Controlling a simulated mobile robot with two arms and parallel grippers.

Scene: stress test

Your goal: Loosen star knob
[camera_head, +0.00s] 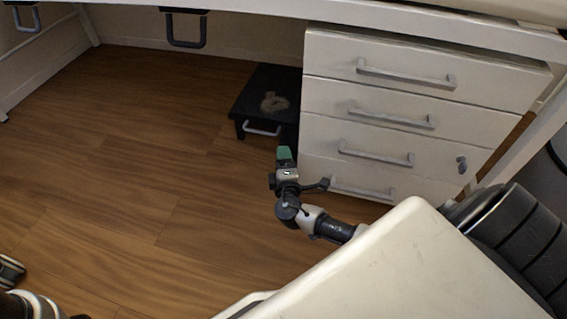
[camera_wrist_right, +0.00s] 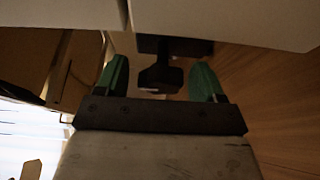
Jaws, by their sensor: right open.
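In the right wrist view, the green fingers of my right gripper (camera_wrist_right: 161,80) are spread apart. A dark knob-like shape (camera_wrist_right: 160,76), which looks like the star knob, appears between and beyond them, below a dark block. It is too dark to make out its lobes or to tell whether the fingers touch it. I cannot make out the knob in the head view.
The white drawer unit (camera_head: 400,110) with grey handles stands right beside my right gripper. A white desk edge (camera_head: 250,8) runs above, with a dark handle (camera_head: 186,42) hanging under it. The wooden floor (camera_head: 130,170) on the left is clear.

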